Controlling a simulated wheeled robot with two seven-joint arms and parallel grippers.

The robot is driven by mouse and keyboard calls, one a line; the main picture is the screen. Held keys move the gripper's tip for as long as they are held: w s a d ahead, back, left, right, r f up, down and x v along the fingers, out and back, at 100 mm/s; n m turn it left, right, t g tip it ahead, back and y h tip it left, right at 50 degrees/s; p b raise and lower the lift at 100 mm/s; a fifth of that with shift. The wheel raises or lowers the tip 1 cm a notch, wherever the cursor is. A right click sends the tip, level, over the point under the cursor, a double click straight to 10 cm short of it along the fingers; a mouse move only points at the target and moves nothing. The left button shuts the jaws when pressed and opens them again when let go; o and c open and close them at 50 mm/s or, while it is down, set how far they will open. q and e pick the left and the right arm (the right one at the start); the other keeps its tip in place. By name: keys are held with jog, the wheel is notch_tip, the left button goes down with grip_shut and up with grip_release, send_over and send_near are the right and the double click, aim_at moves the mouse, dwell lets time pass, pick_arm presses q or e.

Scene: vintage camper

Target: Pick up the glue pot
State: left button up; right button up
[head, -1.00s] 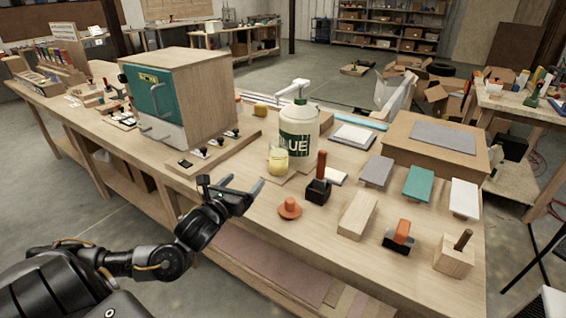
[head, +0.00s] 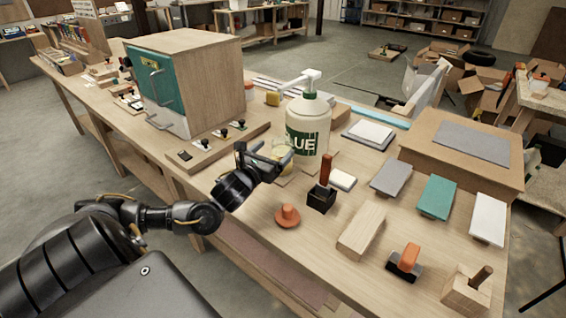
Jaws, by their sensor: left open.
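The glue pot (head: 283,151) is a small clear jar with pale yellow contents. It stands on a small wooden board on the bench, in front of a large white pump bottle (head: 307,128) with a green "GLUE" label. My left gripper (head: 270,162) is open at the jar's near left side, and its fingers hide the lower part of the jar. I cannot tell whether the fingers touch the jar or reach around it. My right gripper is not in view.
An orange knob-like piece (head: 287,215) and a black block with a red-brown handle (head: 322,196) stand close by on the right. A wooden cabinet (head: 190,80) with a teal door stands to the left. Free bench top (head: 240,215) lies in front.

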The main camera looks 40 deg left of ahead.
aim_at(285, 139)
pick_arm(q)
jog(key=shift+w+a, duration=0.15)
jog(key=shift+w, duration=0.8)
jog(key=w, duration=0.1)
jog(key=w+p, duration=0.1)
jog(key=w, duration=0.1)
jog(key=w+p, duration=0.1)
jog(key=shift+w+a+r, duration=0.3)
jog(key=shift+a, duration=0.05)
jog(key=shift+w+f, duration=0.1)
jog(key=shift+w, duration=0.15)
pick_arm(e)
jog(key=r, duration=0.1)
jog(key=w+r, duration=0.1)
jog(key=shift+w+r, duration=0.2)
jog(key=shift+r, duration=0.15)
pick_arm(q)
jog(key=shift+c, duration=0.3)
